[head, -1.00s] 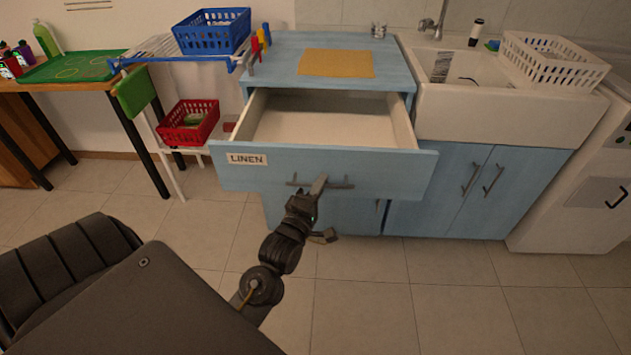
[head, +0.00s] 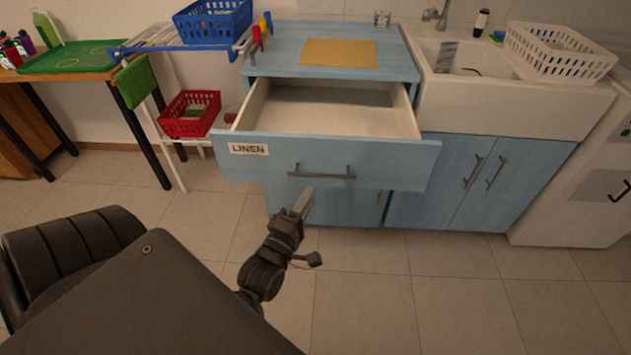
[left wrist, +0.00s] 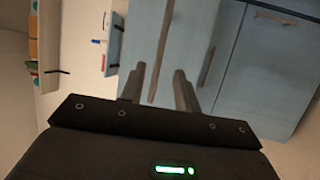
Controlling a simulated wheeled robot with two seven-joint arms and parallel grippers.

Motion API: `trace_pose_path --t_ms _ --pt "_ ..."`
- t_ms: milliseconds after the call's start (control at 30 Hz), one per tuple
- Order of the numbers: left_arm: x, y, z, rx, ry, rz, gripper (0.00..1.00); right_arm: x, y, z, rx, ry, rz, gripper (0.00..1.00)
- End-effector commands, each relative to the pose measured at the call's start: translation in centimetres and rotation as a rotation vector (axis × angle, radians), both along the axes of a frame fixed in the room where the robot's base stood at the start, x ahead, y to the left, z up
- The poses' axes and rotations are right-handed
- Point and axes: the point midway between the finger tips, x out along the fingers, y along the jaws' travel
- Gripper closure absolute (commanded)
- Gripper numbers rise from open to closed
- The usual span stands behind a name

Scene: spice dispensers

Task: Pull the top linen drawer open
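The blue linen drawer (head: 394,165), with a LINEN label at its left, stands pulled out from the cabinet in the head view. Its inside shows pale and empty where visible. Its grey bar handle (head: 322,171) is on the front. My left gripper (head: 303,203) is below and in front of the handle, apart from it. My right gripper is not in view.
The blue cabinet top holds a yellow cloth (head: 338,52). A white sink (head: 490,97) stands to the right. A red basket (head: 189,113) and blue basket (head: 211,20) are on a rack to the left. The tiled floor in front is clear.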

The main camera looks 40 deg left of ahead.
Motion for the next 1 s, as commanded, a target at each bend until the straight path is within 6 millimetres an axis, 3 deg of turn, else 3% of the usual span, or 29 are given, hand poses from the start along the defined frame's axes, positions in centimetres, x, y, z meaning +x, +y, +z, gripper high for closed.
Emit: trace_pose_path --t_ms 100,267,867,1000 --pt "-1.6 -0.3 -0.4 0.0 0.001 0.0 0.68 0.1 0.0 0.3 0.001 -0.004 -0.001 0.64" --pt "-2.5 -0.4 -0.5 0.0 0.0 0.0 0.68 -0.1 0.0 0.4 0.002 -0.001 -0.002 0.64" --pt "-2.5 -0.4 -0.5 0.008 0.0 0.002 0.68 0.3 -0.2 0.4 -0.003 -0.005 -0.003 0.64" --pt "-2.4 -0.5 -1.6 0.132 0.079 0.019 0.68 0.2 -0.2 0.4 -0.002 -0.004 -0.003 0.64"
